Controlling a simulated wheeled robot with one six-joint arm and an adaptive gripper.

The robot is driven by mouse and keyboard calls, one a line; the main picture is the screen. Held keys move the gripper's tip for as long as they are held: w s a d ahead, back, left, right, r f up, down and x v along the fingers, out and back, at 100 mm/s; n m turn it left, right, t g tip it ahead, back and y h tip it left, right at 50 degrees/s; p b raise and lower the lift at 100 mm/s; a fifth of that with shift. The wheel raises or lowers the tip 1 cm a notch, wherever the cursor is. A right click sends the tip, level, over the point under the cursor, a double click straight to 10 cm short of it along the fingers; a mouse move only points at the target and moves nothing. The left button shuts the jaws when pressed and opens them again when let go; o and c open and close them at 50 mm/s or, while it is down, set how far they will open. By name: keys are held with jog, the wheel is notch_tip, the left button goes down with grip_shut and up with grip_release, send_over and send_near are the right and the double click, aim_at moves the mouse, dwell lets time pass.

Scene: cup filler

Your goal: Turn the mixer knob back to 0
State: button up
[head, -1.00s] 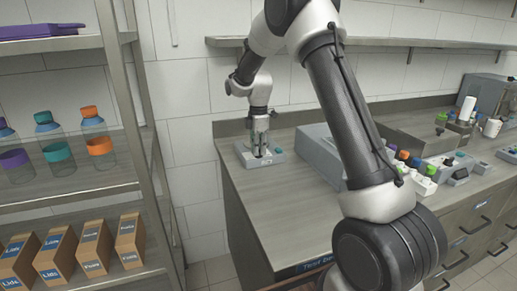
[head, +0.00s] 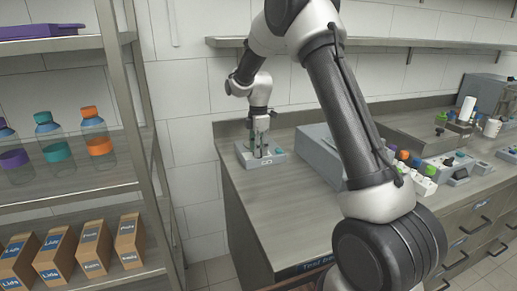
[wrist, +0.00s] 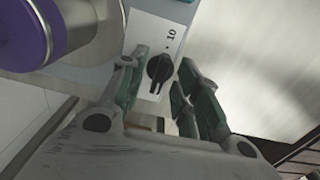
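The mixer (head: 270,158) is a small grey-blue unit at the left end of the counter in the head view. Its black knob (wrist: 160,68) sits on a white label with a printed 10 and dots in the wrist view. The knob's pointer and exact setting are hard to read. My gripper (wrist: 163,60) has its two green-padded fingers apart, one on each side of the knob, with gaps showing. In the head view, my gripper (head: 261,142) reaches down over the mixer.
A purple-rimmed round container (wrist: 56,30) stands close beside the knob in the wrist view. A grey box (head: 318,148) stands right of the mixer. Shelves with bottles (head: 96,138) and boxes (head: 95,248) are on the left. The front counter surface (head: 255,205) is clear.

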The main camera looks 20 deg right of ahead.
notch_tip(320, 180, up, 12)
dwell(0.5)
dwell(0.3)
